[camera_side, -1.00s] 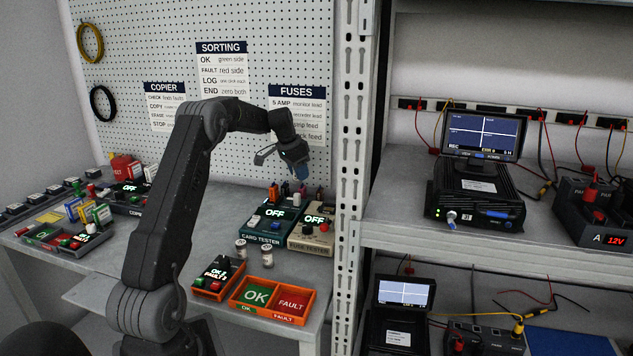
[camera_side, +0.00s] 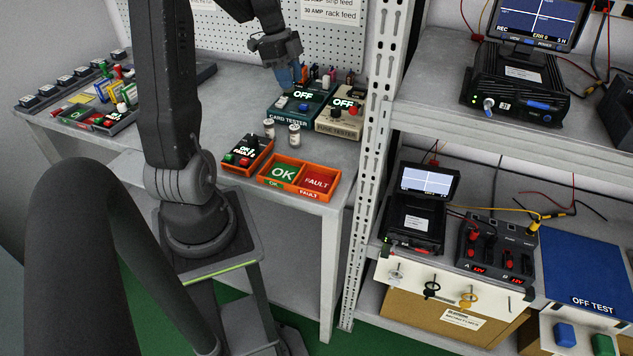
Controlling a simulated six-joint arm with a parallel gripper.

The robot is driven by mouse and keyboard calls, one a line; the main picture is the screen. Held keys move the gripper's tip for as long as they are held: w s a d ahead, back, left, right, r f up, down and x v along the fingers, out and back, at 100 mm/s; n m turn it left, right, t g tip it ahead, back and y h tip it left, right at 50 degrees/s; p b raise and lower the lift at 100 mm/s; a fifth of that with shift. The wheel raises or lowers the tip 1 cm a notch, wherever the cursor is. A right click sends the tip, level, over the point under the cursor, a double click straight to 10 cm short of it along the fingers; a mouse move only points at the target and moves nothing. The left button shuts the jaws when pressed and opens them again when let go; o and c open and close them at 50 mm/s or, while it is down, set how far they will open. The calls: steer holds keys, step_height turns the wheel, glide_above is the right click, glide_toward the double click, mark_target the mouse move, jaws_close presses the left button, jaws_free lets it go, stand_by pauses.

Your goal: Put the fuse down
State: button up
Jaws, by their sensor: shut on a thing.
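My gripper (camera_side: 288,80) points down just above the back left of the card tester (camera_side: 301,106), on the bench. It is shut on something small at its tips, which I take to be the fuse. Blue shows at the tips, but the fuse's shape is too small and covered to make out. I cannot tell whether it touches anything below. The fuse tester (camera_side: 340,119) stands to the right of the card tester. Several small coloured pieces (camera_side: 327,80) stand in a row behind the two testers.
Two small jars (camera_side: 294,134) stand in front of the card tester. Further forward are a small counter box (camera_side: 248,153) and an orange OK/FAULT tray (camera_side: 299,175). A metal rack post (camera_side: 382,120) closes the bench's right side. Bare bench lies left of the jars.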

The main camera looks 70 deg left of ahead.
steer(key=s+d+f+m+g, duration=0.25)
steer(key=s+d+m, duration=0.55)
steer(key=d, duration=0.4)
glide_toward(320, 188)
steer(key=shift+s+d+f+t+h, duration=0.25)
steer(key=shift+s+f+h, duration=0.15)
steer(key=shift+s, duration=0.25)
steer(key=shift+w+d+f, duration=0.3)
steer(key=shift+w+f, duration=0.05)
steer(key=shift+w, duration=0.05)
steer(key=shift+f, duration=1.95)
steer(key=o, duration=1)
steer(key=shift+f, duration=0.15)
